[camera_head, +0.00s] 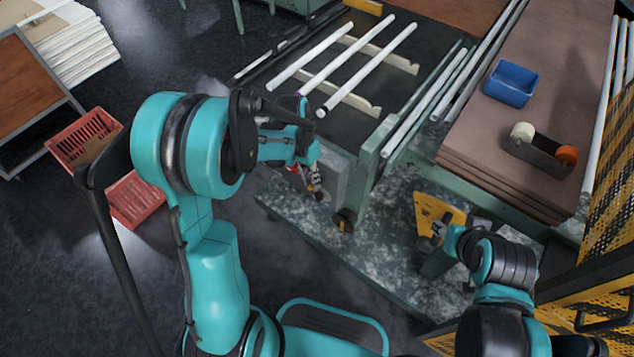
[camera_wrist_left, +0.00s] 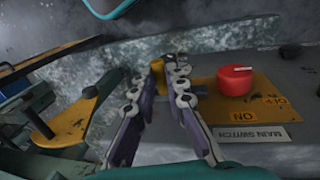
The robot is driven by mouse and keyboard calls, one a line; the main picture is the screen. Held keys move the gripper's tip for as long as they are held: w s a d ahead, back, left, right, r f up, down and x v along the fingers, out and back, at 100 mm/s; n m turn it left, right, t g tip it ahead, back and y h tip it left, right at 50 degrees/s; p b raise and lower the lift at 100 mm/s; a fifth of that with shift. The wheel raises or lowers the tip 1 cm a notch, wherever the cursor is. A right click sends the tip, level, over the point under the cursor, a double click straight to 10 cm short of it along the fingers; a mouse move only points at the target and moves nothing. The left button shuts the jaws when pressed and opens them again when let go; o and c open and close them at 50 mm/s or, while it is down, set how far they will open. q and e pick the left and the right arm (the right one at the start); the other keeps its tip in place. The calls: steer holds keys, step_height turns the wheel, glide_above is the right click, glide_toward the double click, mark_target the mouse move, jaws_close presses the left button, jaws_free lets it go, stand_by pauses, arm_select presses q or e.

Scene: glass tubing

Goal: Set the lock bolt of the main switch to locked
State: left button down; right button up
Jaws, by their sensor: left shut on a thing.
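The main switch has a red rotary knob (camera_wrist_left: 235,82) on a yellow plate marked ON and OFF, with a "MAIN SWITCH" label (camera_wrist_left: 252,134) beside it. A brass-yellow lock bolt end (camera_wrist_left: 158,72) shows left of the knob, between the fingertips of my left gripper (camera_wrist_left: 169,76). The fingers are shut on it and hide part of it. Whether the bolt is in its locked position cannot be told. In the head view my left gripper (camera_head: 312,186) is at the grey switch box (camera_head: 334,178), which my arm partly hides. My right gripper (camera_head: 440,248) is small and dark; its fingers are unclear.
A yellow triangular plate (camera_head: 432,214) stands close to my right gripper. White tubes (camera_head: 368,68) lie on supports above the switch box. A blue bin (camera_head: 511,83) and a tape dispenser (camera_head: 541,150) rest on the right table. A red crate (camera_head: 136,200) stands on the floor.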

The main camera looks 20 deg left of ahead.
arm_select(q)
steer(key=c, duration=1.5)
jaws_free()
steer(key=shift+w+a, duration=0.1)
steer(key=shift+a, duration=0.2)
steer(key=shift+c, duration=0.2)
steer(key=shift+d, duration=0.1)
step_height(320, 180, up, 12)
steer(key=a, duration=0.2)
steer(key=shift+w+a, duration=0.15)
steer(key=shift+w, duration=0.25)
steer(key=shift+f, duration=0.1)
steer(key=s+d+r+n+t+y, duration=0.1)
steer(key=s+n+t, duration=0.1)
steer(key=s+t, duration=0.2)
steer(key=s+d+r+n+t+y, duration=0.1)
steer(key=s+t, duration=0.3)
steer(key=s, duration=0.5)
steer(key=shift+s+r+n, duration=0.25)
steer(key=shift+r+n, duration=0.25)
